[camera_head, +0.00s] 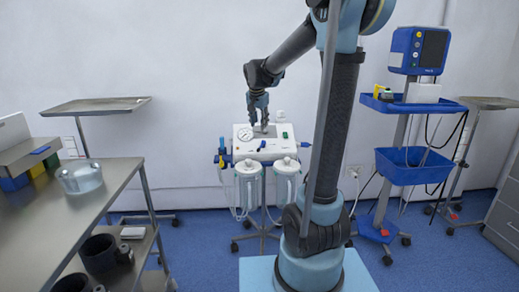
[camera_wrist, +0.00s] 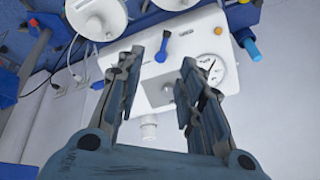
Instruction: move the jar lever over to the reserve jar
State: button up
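The suction unit (camera_head: 241,150) is a white box on a wheeled stand, with a round gauge on its front. Two clear jars with white lids hang below, the left jar (camera_head: 247,184) and the right jar (camera_head: 286,182); I cannot tell which is the reserve. In the wrist view, where the unit appears upside down, the blue jar lever (camera_wrist: 162,48) lies on the panel between the jar lids and the gauge (camera_wrist: 209,68). My gripper (camera_head: 259,127) is at the panel, open and empty. In the wrist view its fingertips (camera_wrist: 162,60) straddle the lever, with gaps on both sides; contact is not visible.
A steel table (camera_head: 60,218) with a glass bowl (camera_head: 80,178) stands at the left. A tray stand (camera_head: 97,105) is behind it. A blue monitor cart (camera_head: 402,168) stands at the right. Hoses hang beside the jars. Blue floor is open around the unit's stand.

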jog(key=w, duration=0.1)
send_near(260, 148)
jog(key=x, duration=0.9)
jog(key=shift+w, duration=0.3)
grip_shut()
